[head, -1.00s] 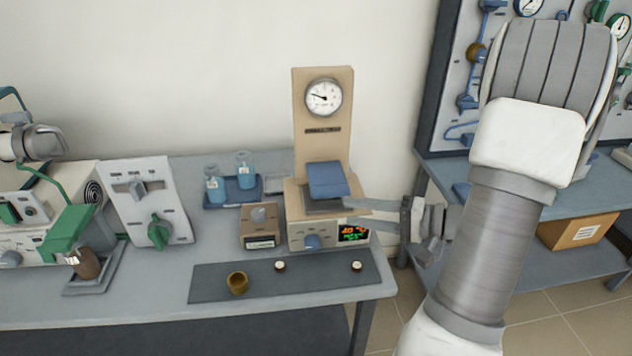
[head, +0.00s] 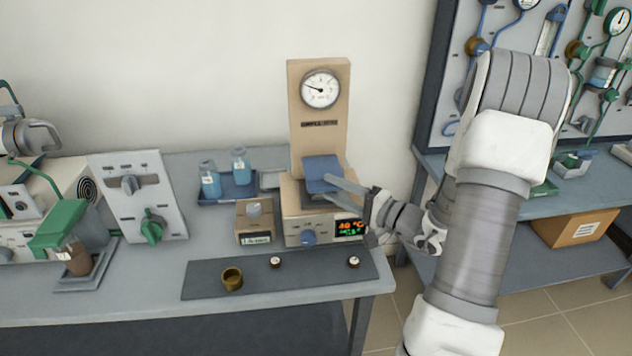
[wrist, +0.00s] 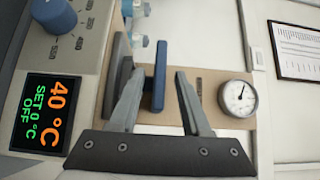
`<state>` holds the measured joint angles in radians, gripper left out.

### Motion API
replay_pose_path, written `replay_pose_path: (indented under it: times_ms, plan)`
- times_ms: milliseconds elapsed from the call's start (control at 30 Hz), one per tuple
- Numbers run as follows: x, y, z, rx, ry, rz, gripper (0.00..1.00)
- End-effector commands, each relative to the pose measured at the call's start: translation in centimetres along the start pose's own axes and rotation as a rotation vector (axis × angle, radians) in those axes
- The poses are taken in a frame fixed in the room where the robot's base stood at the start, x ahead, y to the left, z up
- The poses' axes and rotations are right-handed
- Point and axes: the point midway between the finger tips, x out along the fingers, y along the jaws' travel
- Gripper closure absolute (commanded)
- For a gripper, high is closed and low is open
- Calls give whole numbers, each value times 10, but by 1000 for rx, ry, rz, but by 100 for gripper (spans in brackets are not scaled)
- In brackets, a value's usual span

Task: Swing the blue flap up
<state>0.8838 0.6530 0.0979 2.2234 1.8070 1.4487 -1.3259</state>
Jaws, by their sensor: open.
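The blue flap (head: 323,174) sits on the front of a beige furnace (head: 297,203) below a round dial gauge. It is tilted partly up from the dark plate under it. My gripper (head: 333,188) reaches in from the right at the flap's right side, its fingers open. In the wrist view the flap (wrist: 160,76) shows edge-on between the two open fingers of my gripper (wrist: 158,85), nearer the left finger. I cannot tell whether a finger touches it.
The furnace's display (head: 351,228) reads 40 °C. A small beige box (head: 254,222) stands left of it. Blue bottles stand in a blue tray (head: 227,197) behind. A brass cup (head: 232,279) and two small pieces are on the dark mat (head: 300,275) in front.

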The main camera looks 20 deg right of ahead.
Motion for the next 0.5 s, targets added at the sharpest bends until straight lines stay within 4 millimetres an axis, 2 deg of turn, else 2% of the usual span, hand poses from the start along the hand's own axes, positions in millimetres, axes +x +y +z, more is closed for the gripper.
replay_pose_path:
  times_ms: [100,200,333,500]
  plan:
    - [24,1,0,0,-3,0,52]
    - [38,1,0,0,-3,0,52]
    - [50,0,0,0,-1,1,52]
    - [55,0,0,0,0,1,52]
